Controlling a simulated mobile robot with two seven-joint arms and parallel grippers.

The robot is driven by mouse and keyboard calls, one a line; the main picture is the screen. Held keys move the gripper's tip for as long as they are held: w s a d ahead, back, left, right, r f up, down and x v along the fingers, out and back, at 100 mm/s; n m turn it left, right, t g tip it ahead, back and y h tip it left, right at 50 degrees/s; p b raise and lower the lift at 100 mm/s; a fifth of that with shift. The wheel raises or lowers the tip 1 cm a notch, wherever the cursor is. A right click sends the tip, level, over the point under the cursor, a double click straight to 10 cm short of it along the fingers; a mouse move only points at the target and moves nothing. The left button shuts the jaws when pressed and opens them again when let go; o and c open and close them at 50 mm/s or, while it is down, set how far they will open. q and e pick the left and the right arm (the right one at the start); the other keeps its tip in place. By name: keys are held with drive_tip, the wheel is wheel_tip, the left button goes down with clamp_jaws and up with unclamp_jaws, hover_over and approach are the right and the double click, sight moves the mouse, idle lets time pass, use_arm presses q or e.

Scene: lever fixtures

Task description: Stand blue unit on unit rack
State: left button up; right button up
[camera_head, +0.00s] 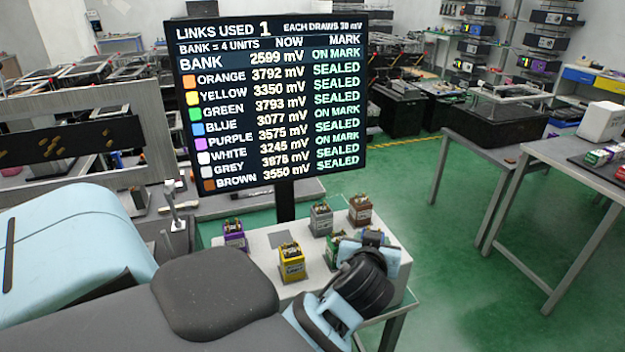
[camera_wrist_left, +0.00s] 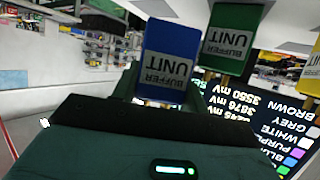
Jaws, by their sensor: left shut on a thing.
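My left gripper (camera_head: 372,262) is over the right end of a pale grey stand, probably the unit rack (camera_head: 262,262). It is shut on the blue unit (camera_wrist_left: 168,60), whose "BUFFER UNIT" label shows in the left wrist view. In the head view the gripper mostly hides the blue unit; whether its base touches the stand cannot be told. The green unit (camera_head: 335,246) stands just left of the gripper and shows in the left wrist view (camera_wrist_left: 236,38). A yellow unit (camera_head: 292,263) stands farther left. My right gripper is not in view.
Purple (camera_head: 234,236), grey (camera_head: 321,219) and brown (camera_head: 360,211) units stand on the same stand. A dark square patch (camera_head: 283,239) there is bare. A screen (camera_head: 270,100) rises behind; its blue row reads 3077 mV. Green floor lies open to the right, before grey tables (camera_head: 580,160).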

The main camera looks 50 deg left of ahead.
use_arm(q)
drive_tip(key=shift+w+a+r+n+g+y+b, duration=1.2)
drive_tip(key=shift+w+r+n+g+y, duration=1.5)
drive_tip(key=shift+w+r+n+g, duration=1)
drive_tip(key=shift+t, duration=0.8)
drive_tip(key=shift+w+a+f, duration=0.1)
drive_tip(key=shift+w+f, duration=0.05)
drive_tip(key=shift+f, duration=2.65)
drive_tip(key=shift+w+f, duration=0.15)
drive_tip(key=shift+f, duration=2.6)
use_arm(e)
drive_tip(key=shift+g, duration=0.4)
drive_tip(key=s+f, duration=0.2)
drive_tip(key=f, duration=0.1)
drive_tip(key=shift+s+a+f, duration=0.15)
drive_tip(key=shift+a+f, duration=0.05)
use_arm(q)
drive_tip(key=shift+f+m, duration=0.15)
drive_tip(key=shift+m, duration=0.15)
drive_tip(key=o, duration=1.1)
drive_tip(key=shift+c, duration=0.2)
